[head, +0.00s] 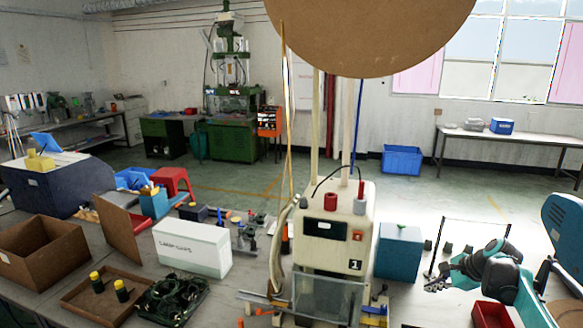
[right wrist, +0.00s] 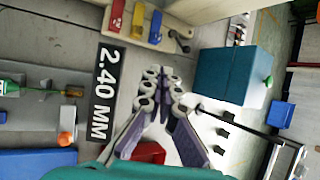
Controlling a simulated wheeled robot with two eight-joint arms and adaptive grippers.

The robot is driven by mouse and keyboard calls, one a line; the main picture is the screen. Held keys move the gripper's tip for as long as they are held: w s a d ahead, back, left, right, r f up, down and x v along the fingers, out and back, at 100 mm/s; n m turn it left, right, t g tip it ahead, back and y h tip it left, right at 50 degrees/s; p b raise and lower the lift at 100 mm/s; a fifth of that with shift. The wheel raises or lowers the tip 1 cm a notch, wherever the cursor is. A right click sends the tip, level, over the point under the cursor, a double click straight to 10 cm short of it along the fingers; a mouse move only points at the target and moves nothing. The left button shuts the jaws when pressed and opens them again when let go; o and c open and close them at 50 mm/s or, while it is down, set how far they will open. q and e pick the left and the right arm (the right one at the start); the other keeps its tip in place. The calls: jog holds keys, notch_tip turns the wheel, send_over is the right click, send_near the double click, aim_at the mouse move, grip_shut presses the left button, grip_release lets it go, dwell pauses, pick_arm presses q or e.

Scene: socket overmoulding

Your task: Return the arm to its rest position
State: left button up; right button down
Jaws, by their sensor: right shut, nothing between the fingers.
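My right arm comes in from the right in the head view, and its gripper (head: 437,284) is held to the right of the cream machine and the teal box. The right wrist view shows the gripper's two fingers (right wrist: 164,78) closed together, with nothing held between them. My left gripper is in neither view.
A cream machine (head: 322,262) stands mid-table under a large brown disc (head: 370,35). A teal box (head: 399,252) and a red bin (head: 490,315) are near my right arm. A thin black frame (head: 433,258) stands close to the gripper. A white carton (head: 192,247) is farther left.

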jog(key=s+a+r+n+h, duration=0.1)
jog(key=s+a+r+n, duration=0.2)
jog(key=s+a+n, duration=0.35)
jog(key=s+a+r+n+h, duration=0.1)
jog(key=s+a+r+n, duration=0.15)
jog(key=s+a, duration=0.65)
jog(key=s+a+f+n, duration=0.2)
jog(key=s+a+n, duration=0.1)
jog(key=s, duration=0.2)
jog(key=s+a+f+n+t+h, duration=0.1)
jog(key=s+a+f+n, duration=0.2)
jog(key=s+n, duration=0.1)
jog(key=s+a+f+n, duration=0.2)
jog(key=s+n, duration=0.2)
jog(key=s, duration=0.3)
jog(key=shift+a+f+h, duration=0.25)
jog(key=shift+a+h, duration=0.15)
